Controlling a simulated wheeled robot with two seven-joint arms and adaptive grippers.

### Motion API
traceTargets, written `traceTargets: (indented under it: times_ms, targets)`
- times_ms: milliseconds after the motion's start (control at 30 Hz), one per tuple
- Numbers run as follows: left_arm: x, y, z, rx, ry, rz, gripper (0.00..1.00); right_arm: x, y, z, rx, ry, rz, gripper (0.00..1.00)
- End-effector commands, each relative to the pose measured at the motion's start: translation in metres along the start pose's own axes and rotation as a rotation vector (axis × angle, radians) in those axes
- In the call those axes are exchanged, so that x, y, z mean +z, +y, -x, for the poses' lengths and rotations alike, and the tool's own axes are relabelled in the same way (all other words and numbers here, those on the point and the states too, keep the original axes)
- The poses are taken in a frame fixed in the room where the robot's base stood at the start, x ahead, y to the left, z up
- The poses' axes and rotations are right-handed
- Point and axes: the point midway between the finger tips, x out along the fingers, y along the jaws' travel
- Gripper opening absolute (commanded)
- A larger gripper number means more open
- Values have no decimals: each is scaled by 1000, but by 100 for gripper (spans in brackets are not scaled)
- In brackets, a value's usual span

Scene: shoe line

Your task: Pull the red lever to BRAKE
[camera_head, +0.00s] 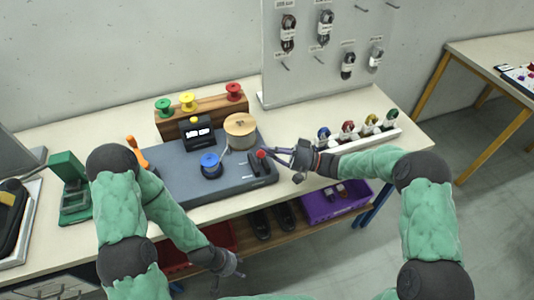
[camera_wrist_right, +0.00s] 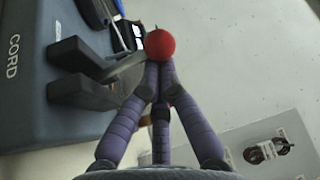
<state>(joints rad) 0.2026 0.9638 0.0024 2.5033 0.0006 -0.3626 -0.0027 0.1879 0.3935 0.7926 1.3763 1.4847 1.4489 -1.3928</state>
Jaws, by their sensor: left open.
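The red lever's round knob (camera_head: 262,154) stands at the right end of the grey machine base (camera_head: 222,186); its dark arm and bracket show beside it. In the right wrist view the red knob (camera_wrist_right: 160,44) is at the fingertips of my right gripper (camera_wrist_right: 159,68). Those fingers are drawn together at the knob, seemingly closed on it, though their contact is partly hidden. My right gripper (camera_head: 278,158) reaches in from the right in the head view. My left gripper (camera_head: 228,272) is open and empty, low in front of the bench. No BRAKE label is readable.
A rack of coloured spools (camera_head: 172,122) stands behind. Bottle-like items (camera_head: 348,130) line the right. A purple bin (camera_head: 335,207) is below the bench.

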Motion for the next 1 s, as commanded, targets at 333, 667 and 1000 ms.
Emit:
traceTargets:
  times_ms: [333, 667, 1000]
  targets:
    - [0, -4, -11, 0, 0, 0, 49, 9, -2, 6, -21, 1, 36, 0]
    - [0, -4, -11, 0, 0, 0, 49, 11, -2, 7, -21, 0, 35, 0]
    - [0, -4, -12, 0, 0, 0, 49, 11, -2, 7, -21, 1, 35, 0]
